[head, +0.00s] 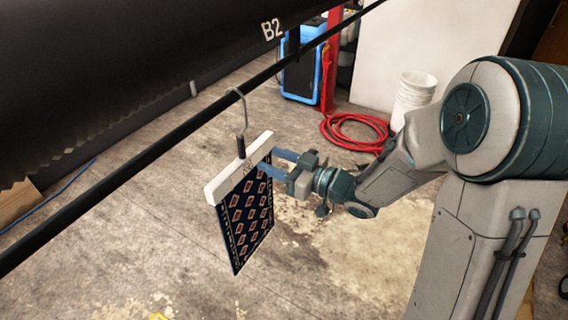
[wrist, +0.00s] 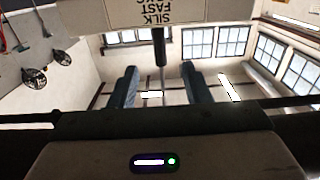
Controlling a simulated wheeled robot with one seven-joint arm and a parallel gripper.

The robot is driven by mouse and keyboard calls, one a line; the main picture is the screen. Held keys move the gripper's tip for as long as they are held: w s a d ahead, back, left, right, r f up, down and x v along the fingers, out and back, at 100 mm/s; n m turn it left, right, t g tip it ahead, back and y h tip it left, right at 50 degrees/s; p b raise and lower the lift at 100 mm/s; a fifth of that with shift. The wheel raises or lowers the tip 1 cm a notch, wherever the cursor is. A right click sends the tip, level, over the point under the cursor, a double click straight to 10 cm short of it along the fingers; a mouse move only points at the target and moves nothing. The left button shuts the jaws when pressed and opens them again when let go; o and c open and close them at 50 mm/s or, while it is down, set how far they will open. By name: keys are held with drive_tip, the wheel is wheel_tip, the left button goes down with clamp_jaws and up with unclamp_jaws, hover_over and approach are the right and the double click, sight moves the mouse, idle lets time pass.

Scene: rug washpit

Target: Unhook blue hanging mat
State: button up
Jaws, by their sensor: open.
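The blue mat (head: 247,222), dark blue with a red and white pattern, hangs below a white hanger bar (head: 225,180). A grey hook (head: 241,105) with a dark stem (head: 240,147) joins the bar to the black rail (head: 165,142). My gripper (head: 268,160) is open and empty beside the bar's right part, fingers pointing left toward the stem. In the wrist view, the stem (wrist: 160,50) appears between the two blue fingers of my gripper (wrist: 160,78), and the bar (wrist: 120,14) shows upside-down lettering. I cannot tell whether the fingers reach around the stem.
A large black roller marked B2 (head: 160,60) runs along the rail. Behind are a coiled red hose (head: 355,133), a blue-framed box (head: 300,75) and stacked white buckets (head: 413,92). The stained concrete floor (head: 330,250) below the mat is mostly clear.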

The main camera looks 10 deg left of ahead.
sight(244, 148)
drive_tip(key=shift+b+x, duration=0.6)
drive_tip(key=shift+x, duration=4.35)
clamp_jaws()
drive_tip(key=shift+r, duration=0.15)
drive_tip(key=shift+r+p, duration=1.55)
drive_tip(key=shift+r, duration=0.65)
drive_tip(key=shift+d, duration=0.15)
